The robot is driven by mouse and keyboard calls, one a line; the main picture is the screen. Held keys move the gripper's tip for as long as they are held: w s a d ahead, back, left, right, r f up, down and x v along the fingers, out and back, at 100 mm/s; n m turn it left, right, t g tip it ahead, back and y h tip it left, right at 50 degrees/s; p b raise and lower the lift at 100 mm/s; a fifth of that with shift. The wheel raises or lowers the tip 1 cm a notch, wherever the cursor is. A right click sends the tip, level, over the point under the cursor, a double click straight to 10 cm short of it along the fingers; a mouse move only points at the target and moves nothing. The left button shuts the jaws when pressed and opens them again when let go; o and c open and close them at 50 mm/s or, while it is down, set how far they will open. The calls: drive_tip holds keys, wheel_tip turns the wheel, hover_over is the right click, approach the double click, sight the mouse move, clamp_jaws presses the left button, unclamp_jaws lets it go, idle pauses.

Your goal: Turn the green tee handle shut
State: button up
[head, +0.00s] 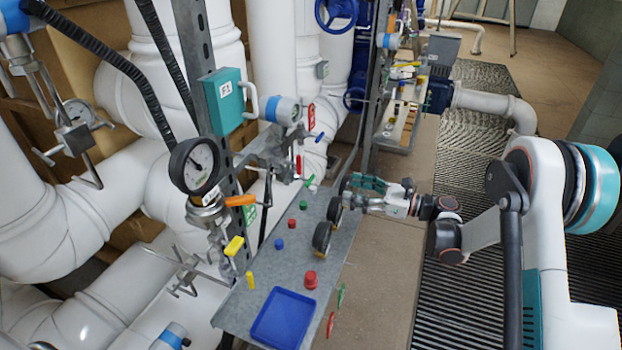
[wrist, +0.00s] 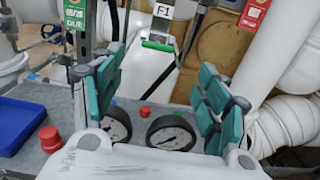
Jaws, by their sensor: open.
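A green tee handle (wrist: 158,46) shows in the wrist view as a short crosswise bar, beyond and between my fingers. In the head view a small green bar (head: 309,181) at the back of the grey shelf appears to be the same handle. My gripper (wrist: 160,88) is open, with its teal fingers spread wide and nothing between them. In the head view my gripper (head: 362,183) is over the right edge of the shelf, to the right of the green bar and apart from it. The handle's stem is hard to make out.
The grey shelf (head: 262,272) bears a blue tray (head: 283,318), a red cap (head: 310,280), small coloured knobs and two black gauges (head: 322,237). A red lever (head: 298,165) and an orange handle (head: 240,200) are nearby. White pipes fill the left.

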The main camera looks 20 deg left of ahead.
sight(312, 180)
drive_tip(key=a+b, duration=0.1)
drive_tip(key=a, duration=0.3)
drive_tip(key=a+b, duration=0.1)
drive_tip(key=a, duration=0.4)
drive_tip(key=w+a+b, duration=0.1)
drive_tip(key=a, duration=0.3)
drive_tip(key=shift+a+f, duration=0.15)
drive_tip(key=shift+a, duration=0.25)
drive_tip(key=c, duration=1.1)
